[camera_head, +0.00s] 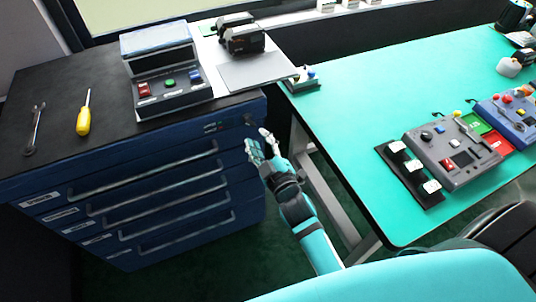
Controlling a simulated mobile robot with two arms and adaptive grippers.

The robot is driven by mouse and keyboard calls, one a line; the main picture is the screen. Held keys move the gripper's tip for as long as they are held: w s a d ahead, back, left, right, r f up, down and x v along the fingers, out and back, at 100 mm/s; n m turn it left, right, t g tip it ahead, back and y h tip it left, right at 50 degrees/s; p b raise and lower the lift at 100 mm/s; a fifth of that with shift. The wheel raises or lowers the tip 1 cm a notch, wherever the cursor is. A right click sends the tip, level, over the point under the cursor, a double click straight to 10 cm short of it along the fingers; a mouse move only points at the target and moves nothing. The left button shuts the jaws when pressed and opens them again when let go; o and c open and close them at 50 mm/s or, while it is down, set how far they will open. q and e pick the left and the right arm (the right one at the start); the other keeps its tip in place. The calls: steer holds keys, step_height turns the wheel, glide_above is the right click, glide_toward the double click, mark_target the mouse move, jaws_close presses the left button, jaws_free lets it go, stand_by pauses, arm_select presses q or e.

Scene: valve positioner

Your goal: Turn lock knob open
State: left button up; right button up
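The blue drawer cabinet (190,211) stands on the left with a black top. A small dark knob (249,120) sits at the right end of its top front panel; it looks like the lock knob, but its turn position is too small to tell. My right gripper (261,142) is in front of the cabinet's right side, just below and to the right of the knob. Its fingers are apart with nothing seen between them. It does not appear to touch the knob. My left gripper is not in view.
A grey control box (168,90) with coloured buttons, a yellow screwdriver (84,117) and a wrench (35,130) are on the cabinet top. A green table (350,110) with control panels (452,150) stands to the right. A narrow gap separates cabinet and table.

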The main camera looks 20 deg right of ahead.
steer(key=s, duration=0.6)
steer(key=shift+s, duration=0.3)
steer(key=shift+d+f, duration=0.1)
steer(key=s+a+f+m+g, duration=0.1)
steer(key=s+f+g, duration=0.25)
steer(key=f, duration=0.75)
steer(key=s+f+m+g, duration=0.15)
steer(key=s+f, duration=0.25)
steer(key=f, duration=0.7)
steer(key=s+a+f+m+g, duration=0.1)
steer(key=s+f+g, duration=0.3)
steer(key=f, duration=0.7)
steer(key=s+d+f+m+g, duration=0.1)
steer(key=s+d+f+g, duration=0.1)
steer(key=s+f, duration=0.3)
steer(key=s+d+f+m+g, duration=0.1)
steer(key=s+d+f+g, duration=0.2)
steer(key=s, duration=0.9)
steer(key=s+d+f+m+g, duration=0.1)
steer(key=s+d+f+g, duration=0.2)
steer(key=s+f, duration=0.6)
steer(key=shift+s+h, duration=0.3)
steer(key=shift+s, duration=0.05)
